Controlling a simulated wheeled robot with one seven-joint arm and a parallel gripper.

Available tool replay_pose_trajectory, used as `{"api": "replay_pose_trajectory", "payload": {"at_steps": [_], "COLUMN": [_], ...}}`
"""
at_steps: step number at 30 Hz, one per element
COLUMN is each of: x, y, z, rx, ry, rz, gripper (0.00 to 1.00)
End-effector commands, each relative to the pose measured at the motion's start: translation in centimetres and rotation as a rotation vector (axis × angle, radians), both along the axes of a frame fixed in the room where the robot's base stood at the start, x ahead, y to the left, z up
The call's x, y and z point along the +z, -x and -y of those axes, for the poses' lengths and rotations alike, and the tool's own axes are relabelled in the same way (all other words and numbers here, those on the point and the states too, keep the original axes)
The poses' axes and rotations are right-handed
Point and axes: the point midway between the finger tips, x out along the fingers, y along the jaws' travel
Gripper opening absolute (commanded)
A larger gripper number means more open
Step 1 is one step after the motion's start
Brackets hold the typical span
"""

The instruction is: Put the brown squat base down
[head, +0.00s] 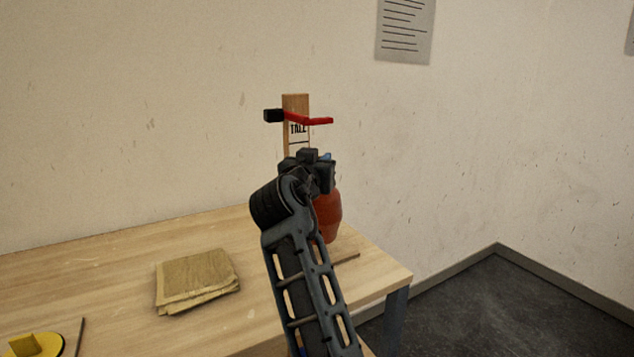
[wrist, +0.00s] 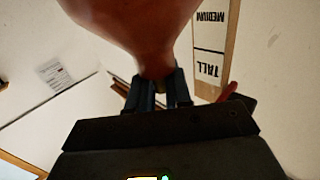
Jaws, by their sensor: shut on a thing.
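The brown squat base (head: 328,213) shows in the head view partly behind my arm, near the right end of the table. In the wrist view the brown base (wrist: 135,35) fills the top middle and narrows to a neck between my fingers. My gripper (wrist: 161,90) is shut on that neck. In the head view my arm hides most of the gripper and part of the base. Whether the base's underside touches the table cannot be told.
A wooden height post (head: 296,103) marked TALL, with a red arm (head: 310,120), stands close behind my gripper. A stack of brown cloths or sheets (head: 197,279) lies left on the wooden table (head: 90,265). A yellow object (head: 35,345) is at the lower left. The table's right edge is near.

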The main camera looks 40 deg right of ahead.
Motion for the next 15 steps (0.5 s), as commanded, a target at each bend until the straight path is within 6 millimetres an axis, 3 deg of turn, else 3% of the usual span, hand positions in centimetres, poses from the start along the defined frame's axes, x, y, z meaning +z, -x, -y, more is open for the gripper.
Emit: {"api": "replay_pose_trajectory", "payload": {"at_steps": [4, 15], "x": [-0.3, -4.0], "y": [-0.3, -0.3], "z": [-0.3, -0.3], "rx": [0.000, 0.000], "ry": [0.003, 0.003], "rz": [0.001, 0.003], "gripper": [0.00, 0.00]}}
